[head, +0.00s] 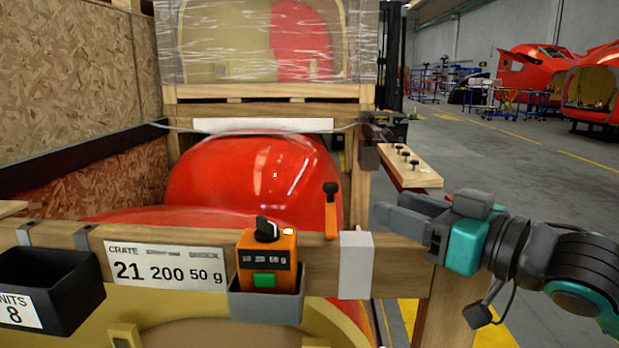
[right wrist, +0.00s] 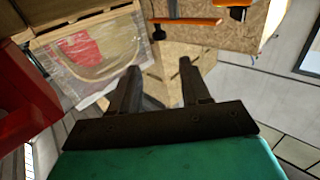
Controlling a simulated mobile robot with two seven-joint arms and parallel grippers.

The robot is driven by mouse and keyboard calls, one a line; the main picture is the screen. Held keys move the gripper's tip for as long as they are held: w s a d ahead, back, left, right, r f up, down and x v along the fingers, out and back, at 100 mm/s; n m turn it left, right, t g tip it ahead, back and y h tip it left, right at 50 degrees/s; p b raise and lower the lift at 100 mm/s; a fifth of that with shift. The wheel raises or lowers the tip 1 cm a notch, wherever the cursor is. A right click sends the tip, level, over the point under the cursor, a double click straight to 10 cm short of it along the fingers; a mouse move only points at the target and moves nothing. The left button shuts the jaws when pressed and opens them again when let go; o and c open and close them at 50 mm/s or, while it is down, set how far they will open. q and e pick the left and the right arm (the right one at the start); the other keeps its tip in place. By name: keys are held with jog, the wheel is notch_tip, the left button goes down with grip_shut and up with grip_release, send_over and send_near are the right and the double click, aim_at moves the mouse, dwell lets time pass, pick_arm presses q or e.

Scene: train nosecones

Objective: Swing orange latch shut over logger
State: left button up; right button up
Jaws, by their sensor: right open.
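The orange logger (head: 267,262), with a black knob on top and a green button, sits upright in a grey holder (head: 264,307) on the crate's front rail. The orange latch (head: 331,212) stands upright above the rail, right of the logger, its black knob at the top; it is swung away from the logger. My right gripper (head: 392,207) is open and empty, right of the latch and apart from it. Its two dark fingers also show in the right wrist view (right wrist: 158,74). My left gripper is out of view.
A white block (head: 356,265) is on the rail just right of the latch. A black bin (head: 45,290) and a crate label (head: 166,270) are to the left. A wooden board with black knobs (head: 405,165) lies behind my right gripper. Red nosecones (head: 255,175) fill the crate behind.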

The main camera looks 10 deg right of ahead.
aim_at(336, 187)
jog(key=x, duration=1.2)
jog(key=shift+w+a+f, duration=0.1)
jog(key=shift+w, duration=0.1)
pick_arm(q)
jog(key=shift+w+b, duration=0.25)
jog(key=shift+b, duration=0.05)
pick_arm(e)
jog(key=shift+w+a, duration=0.3)
jog(key=shift+w, duration=0.15)
jog(key=shift+c, duration=0.4)
grip_shut()
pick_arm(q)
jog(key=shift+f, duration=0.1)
